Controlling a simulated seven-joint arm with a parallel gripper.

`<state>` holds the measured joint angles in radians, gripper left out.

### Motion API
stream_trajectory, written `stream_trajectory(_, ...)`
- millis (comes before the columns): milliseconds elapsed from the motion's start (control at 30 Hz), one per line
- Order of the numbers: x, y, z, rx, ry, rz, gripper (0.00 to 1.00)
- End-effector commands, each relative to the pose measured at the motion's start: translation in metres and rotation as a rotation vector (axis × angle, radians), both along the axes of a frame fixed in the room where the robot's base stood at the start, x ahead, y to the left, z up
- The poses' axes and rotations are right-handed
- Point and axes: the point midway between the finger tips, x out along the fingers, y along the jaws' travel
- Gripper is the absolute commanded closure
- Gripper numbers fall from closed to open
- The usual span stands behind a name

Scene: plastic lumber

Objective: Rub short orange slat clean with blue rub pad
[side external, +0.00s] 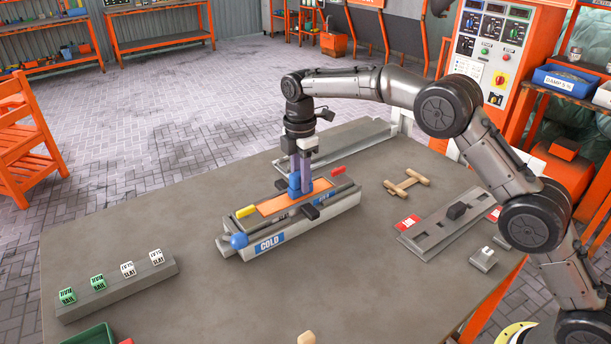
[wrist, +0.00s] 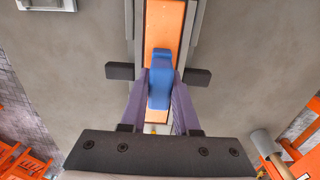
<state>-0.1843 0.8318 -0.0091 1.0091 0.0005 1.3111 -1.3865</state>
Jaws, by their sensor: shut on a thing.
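The short orange slat (side external: 318,190) lies flat in the long grey fixture marked COLD (side external: 300,232) near the middle of the table. It also shows in the wrist view (wrist: 164,22), running lengthwise under my gripper. My gripper (side external: 299,182) points down over the slat, its purple fingers shut on the blue rub pad (side external: 294,184). In the wrist view the blue pad (wrist: 160,80) sits between the fingertips, over the orange slat. The pad appears to be on or very close to the slat; I cannot tell if it touches. The pad hides part of the slat.
The fixture has a blue ball knob (side external: 239,241), a yellow handle (side external: 246,211), a red handle (side external: 338,170) and dark clamp blocks. Right of it lie a wooden handle piece (side external: 407,183) and a grey rail (side external: 450,220). A rack of labelled blocks (side external: 118,288) stands left. The front table is mostly clear.

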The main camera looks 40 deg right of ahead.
Motion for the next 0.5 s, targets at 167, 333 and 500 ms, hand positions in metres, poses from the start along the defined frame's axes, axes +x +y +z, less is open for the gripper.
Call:
stream_trajectory(167, 0.0, 0.003, -0.001, 0.0, 0.002, 0.0, 1.0)
stream_trajectory(333, 0.0, 0.011, -0.001, 0.0, 0.002, 0.002, 1.0)
stream_trajectory(500, 0.0, 0.02, -0.001, 0.0, 0.001, 0.001, 1.0)
